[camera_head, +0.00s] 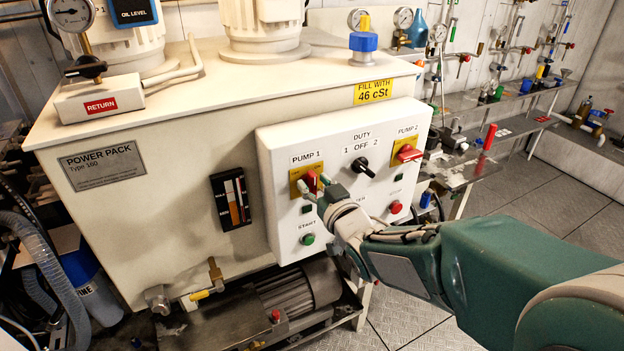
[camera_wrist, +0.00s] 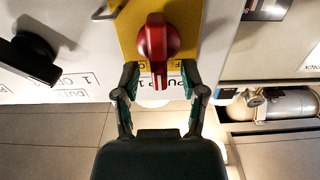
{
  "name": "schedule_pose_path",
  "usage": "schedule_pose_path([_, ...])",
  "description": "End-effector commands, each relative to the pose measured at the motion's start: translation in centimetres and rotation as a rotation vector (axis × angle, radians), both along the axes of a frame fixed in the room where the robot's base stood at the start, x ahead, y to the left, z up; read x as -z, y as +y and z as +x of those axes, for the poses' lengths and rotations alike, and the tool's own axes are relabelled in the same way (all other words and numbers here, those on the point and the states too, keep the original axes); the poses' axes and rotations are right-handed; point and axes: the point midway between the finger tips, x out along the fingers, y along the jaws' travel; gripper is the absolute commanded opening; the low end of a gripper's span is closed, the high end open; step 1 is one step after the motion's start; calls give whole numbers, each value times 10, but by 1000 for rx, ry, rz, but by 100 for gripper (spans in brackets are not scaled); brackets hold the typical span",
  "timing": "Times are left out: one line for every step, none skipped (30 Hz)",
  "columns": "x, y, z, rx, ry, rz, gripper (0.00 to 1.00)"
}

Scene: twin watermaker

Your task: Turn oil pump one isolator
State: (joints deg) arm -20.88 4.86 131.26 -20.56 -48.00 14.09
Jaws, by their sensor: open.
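The oil pump one isolator is a red rotary handle (camera_head: 312,180) on a yellow plate under the PUMP 1 label, on the white control panel (camera_head: 284,150). In the wrist view the red handle (camera_wrist: 156,40) shows large at the top centre, its narrow grip pointing down the picture. My gripper (camera_head: 316,188) is at this handle, partly covering it in the head view. In the wrist view my gripper (camera_wrist: 160,80) is open, one finger on each side of the handle's lower end. Gaps show on both sides, and I see no clear contact.
A black DUTY selector (camera_head: 363,167) and the red PUMP 2 isolator (camera_head: 407,153) sit to the right. A green start button (camera_head: 307,239) is below. A red button (camera_head: 396,207) is right of my wrist. A motor (camera_head: 300,285) lies under the panel.

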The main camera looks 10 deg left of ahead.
Motion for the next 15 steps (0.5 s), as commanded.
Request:
schedule_pose_path([1,4,5,-1,1,-1,54])
schedule_pose_path([1,5,7,-1,1,-1,54])
schedule_pose_path([0,7,9,-1,-1,-1,54])
schedule_pose_path([0,7,10,0,0,0,54])
schedule_pose_path([0,8,11,0,0,0,54])
schedule_pose_path([0,8,12,0,0,0,54])
schedule_pose_path([0,9,12,0,0,0,54])
schedule_pose_path([0,9,12,0,0,0,54])
schedule_pose_path([0,9,12,0,0,0,54])
schedule_pose_path([0,9,12,0,0,0,54])
schedule_pose_path([0,8,12,0,0,0,54])
schedule_pose_path([0,8,12,0,0,0,54])
schedule_pose_path([0,8,12,0,0,0,54])
schedule_pose_path([0,8,12,0,0,0,41])
schedule_pose_path([0,8,12,0,0,0,23])
